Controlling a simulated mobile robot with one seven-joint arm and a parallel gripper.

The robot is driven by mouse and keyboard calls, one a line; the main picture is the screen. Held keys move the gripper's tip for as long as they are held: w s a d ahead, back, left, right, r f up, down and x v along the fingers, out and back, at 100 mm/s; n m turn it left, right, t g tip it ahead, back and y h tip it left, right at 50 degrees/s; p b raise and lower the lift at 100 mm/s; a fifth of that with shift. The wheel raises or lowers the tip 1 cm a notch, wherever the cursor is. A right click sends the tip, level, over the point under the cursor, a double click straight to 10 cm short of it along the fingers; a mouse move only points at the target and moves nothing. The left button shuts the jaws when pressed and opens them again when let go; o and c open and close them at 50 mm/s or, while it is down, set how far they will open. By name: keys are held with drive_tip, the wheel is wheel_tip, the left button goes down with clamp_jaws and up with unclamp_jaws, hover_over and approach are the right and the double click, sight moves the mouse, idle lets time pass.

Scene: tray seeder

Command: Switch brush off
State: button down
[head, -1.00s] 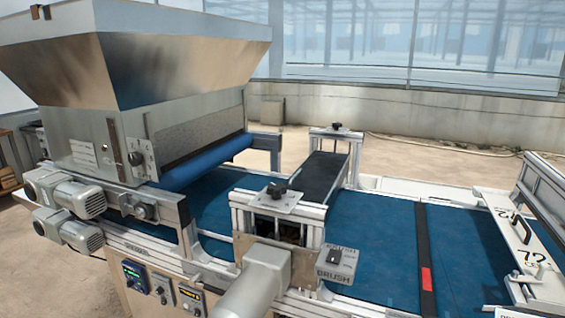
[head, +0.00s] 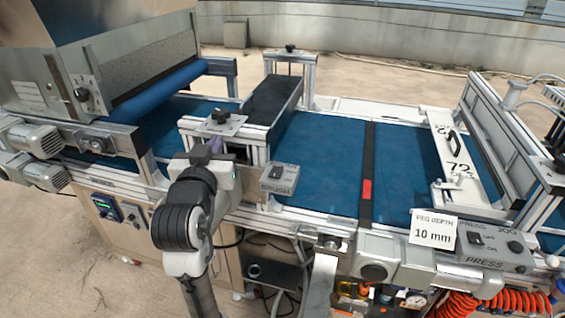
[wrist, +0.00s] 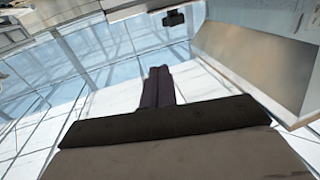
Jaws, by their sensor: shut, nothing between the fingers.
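The brush switch (head: 277,170) is a small dark rocker on a grey box labelled BRUSH (head: 280,186), at the near side of the blue belt in the head view. Which way the rocker is tipped is too small to tell. My gripper (head: 207,149) is left of the box, in front of the brush unit, partly hidden by my wrist. Its dark fingers (wrist: 158,86) are together and empty in the wrist view, pointing up past the machine. They appear apart from the switch, which is not seen in the wrist view.
The brush unit's metal frame and black knob (head: 220,117) stand close to my gripper. The hopper (head: 130,60) and blue roller (head: 160,92) are at left. A press control box (head: 492,246) and a PEG DEPTH sign (head: 433,231) are at right. The blue belt (head: 320,150) is bare.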

drive_tip(key=d+f+m+g+h, duration=0.2)
drive_tip(key=d+f, duration=0.3)
drive_tip(key=d, duration=0.3)
drive_tip(key=shift+s+f+m+g+h, duration=0.25)
drive_tip(key=shift+g+h, duration=0.25)
drive_tip(key=shift+g, duration=0.4)
drive_tip(key=shift+w, duration=0.1)
drive_tip(key=p, duration=0.4)
hover_over(271, 171)
drive_tip(key=shift+d+f, duration=0.15)
drive_tip(key=shift+f, duration=0.8)
wheel_tip(271, 171, down, 3)
drive_tip(key=shift+f+p, duration=0.15)
drive_tip(key=shift+p, duration=0.3)
drive_tip(key=shift+f, duration=0.6)
drive_tip(key=shift+a, duration=0.2)
